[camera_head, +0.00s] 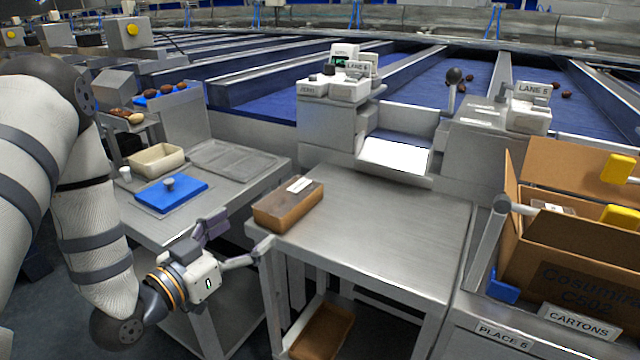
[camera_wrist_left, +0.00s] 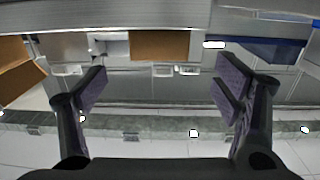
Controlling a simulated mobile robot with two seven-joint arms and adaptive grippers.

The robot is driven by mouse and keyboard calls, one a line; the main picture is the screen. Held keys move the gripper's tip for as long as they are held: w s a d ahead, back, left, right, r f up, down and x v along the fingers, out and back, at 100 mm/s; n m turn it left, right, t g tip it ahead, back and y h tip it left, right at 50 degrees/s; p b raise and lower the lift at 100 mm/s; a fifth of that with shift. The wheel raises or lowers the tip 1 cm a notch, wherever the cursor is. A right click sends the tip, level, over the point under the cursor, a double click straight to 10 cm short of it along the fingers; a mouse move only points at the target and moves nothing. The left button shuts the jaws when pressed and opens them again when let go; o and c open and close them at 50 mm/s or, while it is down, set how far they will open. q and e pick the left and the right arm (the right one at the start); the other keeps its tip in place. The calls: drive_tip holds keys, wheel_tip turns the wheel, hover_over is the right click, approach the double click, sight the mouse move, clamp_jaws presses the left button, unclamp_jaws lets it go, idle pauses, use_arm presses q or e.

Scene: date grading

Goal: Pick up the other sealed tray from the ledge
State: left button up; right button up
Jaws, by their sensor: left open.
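A brown sealed tray (camera_head: 288,205) with a white label on its top lies at the left edge of the steel table (camera_head: 400,215). Another brown tray (camera_head: 322,332) sits low beneath the table; its top detail is unclear. My left gripper (camera_head: 238,240) is open and empty, in front of and left of the labelled tray and apart from it. In the left wrist view, the fingers (camera_wrist_left: 160,82) are spread with nothing between them. A brown face (camera_wrist_left: 160,45) shows beyond them; I cannot tell which object it is. My right gripper is not in view.
An open cardboard carton (camera_head: 575,280) with yellow items stands at the right, behind a "CARTONS" sign (camera_head: 578,322). A blue lidded plate (camera_head: 171,193) and a beige bin (camera_head: 157,159) stand on the left bench. A scale (camera_head: 335,85) stands behind. The table's middle is clear.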

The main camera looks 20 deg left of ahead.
sight(285, 196)
use_arm(q)
drive_tip(key=w, duration=0.4)
drive_tip(key=w+d+b, duration=0.1)
drive_tip(key=w, duration=0.7)
drive_tip(key=shift+d+r+b, duration=0.2)
drive_tip(key=shift+d+b, duration=0.1)
drive_tip(key=shift+w+r, duration=0.1)
drive_tip(key=shift+w, duration=0.1)
drive_tip(key=shift+r, duration=0.1)
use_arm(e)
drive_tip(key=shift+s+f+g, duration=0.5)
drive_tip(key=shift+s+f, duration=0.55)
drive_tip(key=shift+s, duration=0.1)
use_arm(q)
drive_tip(key=c, duration=1.1)
